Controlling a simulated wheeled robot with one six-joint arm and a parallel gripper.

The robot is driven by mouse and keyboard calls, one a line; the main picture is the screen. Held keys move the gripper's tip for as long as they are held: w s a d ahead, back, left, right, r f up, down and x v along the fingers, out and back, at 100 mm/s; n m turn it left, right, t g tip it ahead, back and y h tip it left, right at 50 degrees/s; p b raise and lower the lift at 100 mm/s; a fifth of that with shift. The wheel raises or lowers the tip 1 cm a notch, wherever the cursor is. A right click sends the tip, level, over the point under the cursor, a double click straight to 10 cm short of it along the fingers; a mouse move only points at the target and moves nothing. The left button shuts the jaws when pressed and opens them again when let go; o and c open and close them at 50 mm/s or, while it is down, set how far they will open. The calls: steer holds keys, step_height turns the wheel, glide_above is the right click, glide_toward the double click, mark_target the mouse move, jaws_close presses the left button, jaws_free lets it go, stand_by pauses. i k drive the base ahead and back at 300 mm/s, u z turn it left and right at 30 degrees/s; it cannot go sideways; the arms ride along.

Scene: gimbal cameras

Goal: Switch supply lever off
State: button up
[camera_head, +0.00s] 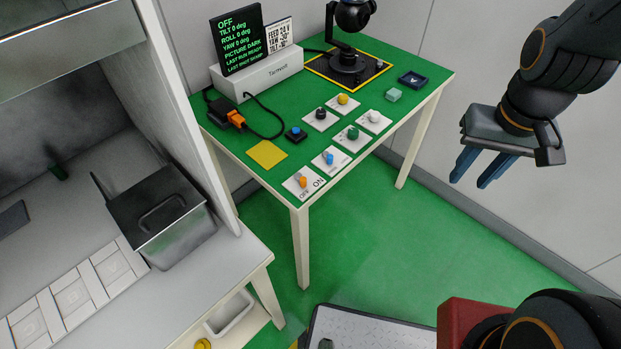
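The supply lever seems to be the orange-tipped lever (302,181) on a white plate marked OFF and ON, at the front corner of the green-topped table (352,178). The lever is small here, and I cannot tell which mark it points to. My gripper (474,172) is in the air at the right, well apart from the lever and beyond the table's right edge. Its two blue fingers are apart with nothing between them. A black display (238,40) at the back of the table reads OFF at the top, with zero tilt, roll and yaw.
Close behind the lever are a blue-tipped lever (328,157), a green knob (353,132) and other controls. A yellow pad (266,154), an orange plug (236,118) with black cable and a gimbal camera (350,60) share the table. A white cabinet wall (190,105) stands left.

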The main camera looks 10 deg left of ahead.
mark_target(301, 180)
steer(key=z, duration=0.4)
steer(key=k, duration=1.05)
steer(key=u, duration=0.1)
steer(key=i, duration=0.2)
steer(key=u, duration=0.05)
